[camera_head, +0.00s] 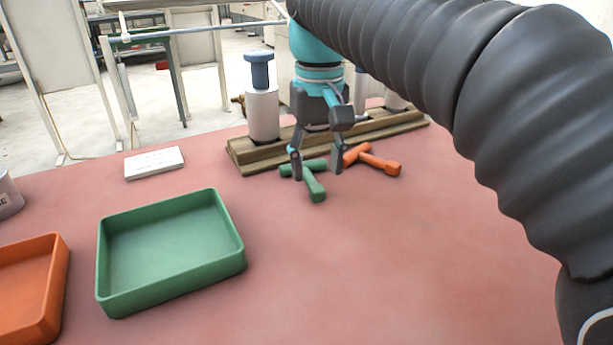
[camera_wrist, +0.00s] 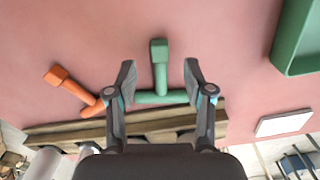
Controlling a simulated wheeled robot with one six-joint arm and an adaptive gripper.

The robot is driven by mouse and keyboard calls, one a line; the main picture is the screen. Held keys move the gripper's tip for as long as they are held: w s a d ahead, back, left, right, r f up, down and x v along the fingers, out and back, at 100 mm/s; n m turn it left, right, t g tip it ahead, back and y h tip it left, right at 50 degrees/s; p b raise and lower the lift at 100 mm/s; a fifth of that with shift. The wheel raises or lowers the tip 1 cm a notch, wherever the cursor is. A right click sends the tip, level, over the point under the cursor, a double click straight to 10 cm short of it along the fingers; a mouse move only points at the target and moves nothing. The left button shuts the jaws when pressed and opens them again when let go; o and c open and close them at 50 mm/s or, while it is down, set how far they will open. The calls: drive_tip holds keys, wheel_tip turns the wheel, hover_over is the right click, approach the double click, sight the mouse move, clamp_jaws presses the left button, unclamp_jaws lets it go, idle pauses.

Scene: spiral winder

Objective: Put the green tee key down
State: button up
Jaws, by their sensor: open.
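The green tee key (camera_head: 315,184) lies on the red table top, just in front of the wooden rack. My gripper (camera_head: 318,176) is open above it, fingers pointing down, one on each side of the key. In the wrist view the key's stem (camera_wrist: 159,65) points away between the open fingertips (camera_wrist: 160,75), and its crossbar lies across between the fingers. I cannot tell from these views whether a finger touches the key. An orange tee key (camera_head: 372,158) lies just to the right; it also shows in the wrist view (camera_wrist: 77,88).
A green tray (camera_head: 172,295) stands empty at the left, with an orange tray (camera_head: 52,290) beyond it. A wooden rack (camera_head: 250,158) holding a white cylinder with a blue top (camera_head: 262,110) stands behind the keys. A white card (camera_head: 154,162) lies behind the green tray. The table's front middle is clear.

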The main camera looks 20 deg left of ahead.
sight(317, 187)
drive_tip(key=shift+f, duration=1.95)
clamp_jaws()
drive_tip(key=shift+r, duration=0.1)
drive_tip(key=shift+r, duration=0.6)
wheel_tip(317, 187, up, 3)
drive_tip(key=shift+f, duration=0.1)
drive_tip(key=s+d+r, duration=0.2)
drive_tip(key=d+r, duration=0.5)
drive_tip(key=d, duration=0.4)
drive_tip(key=shift+s+d, duration=0.2)
drive_tip(key=shift+s, duration=0.2)
